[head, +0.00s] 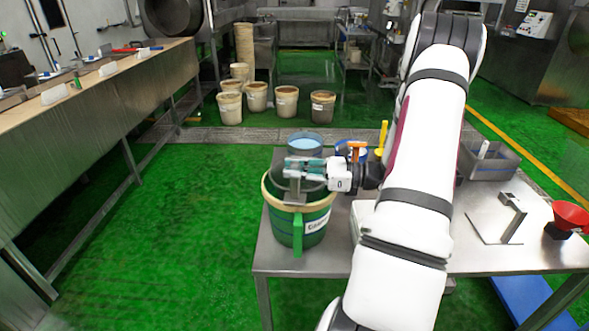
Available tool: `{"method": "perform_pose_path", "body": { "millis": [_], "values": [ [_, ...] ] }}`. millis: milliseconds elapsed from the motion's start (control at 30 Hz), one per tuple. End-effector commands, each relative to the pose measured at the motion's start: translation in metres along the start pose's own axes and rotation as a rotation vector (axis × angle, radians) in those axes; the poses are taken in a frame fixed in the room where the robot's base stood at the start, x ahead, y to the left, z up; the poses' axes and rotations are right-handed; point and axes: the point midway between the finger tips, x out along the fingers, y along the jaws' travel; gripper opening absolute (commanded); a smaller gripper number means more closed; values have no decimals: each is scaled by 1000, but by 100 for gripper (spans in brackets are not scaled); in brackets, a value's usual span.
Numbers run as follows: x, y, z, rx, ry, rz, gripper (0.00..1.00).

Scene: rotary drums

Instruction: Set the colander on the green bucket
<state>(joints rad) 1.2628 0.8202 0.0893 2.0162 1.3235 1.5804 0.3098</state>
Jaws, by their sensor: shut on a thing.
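The green bucket (281,226) with a cream rim and a white label stands upright at the left end of the steel table. My gripper (303,168) is right above its mouth, with teal fingers pointing left. It is shut on a grey piece, which I take to be the colander (294,186). The colander is at the bucket's opening, its upper part partly hidden by the fingers. I cannot tell whether it rests on the rim or hangs just over it. A bright green upright strip (298,236) shows on the bucket's front.
A blue-topped container (305,143) and orange- and yellow-handled tools (382,138) stand behind the bucket. A grey bin (490,162), a metal stand (510,218) and a red funnel (571,215) are on the right. My arm hides the table's middle. Green floor is clear left.

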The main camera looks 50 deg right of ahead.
Motion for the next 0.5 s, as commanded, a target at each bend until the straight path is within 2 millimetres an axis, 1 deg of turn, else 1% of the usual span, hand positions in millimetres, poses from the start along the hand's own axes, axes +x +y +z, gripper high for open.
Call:
{"method": "perform_pose_path", "body": {
  "millis": [500],
  "values": [
    [0, 0, -12, 0, -1, 0, 0]
  ]
}}
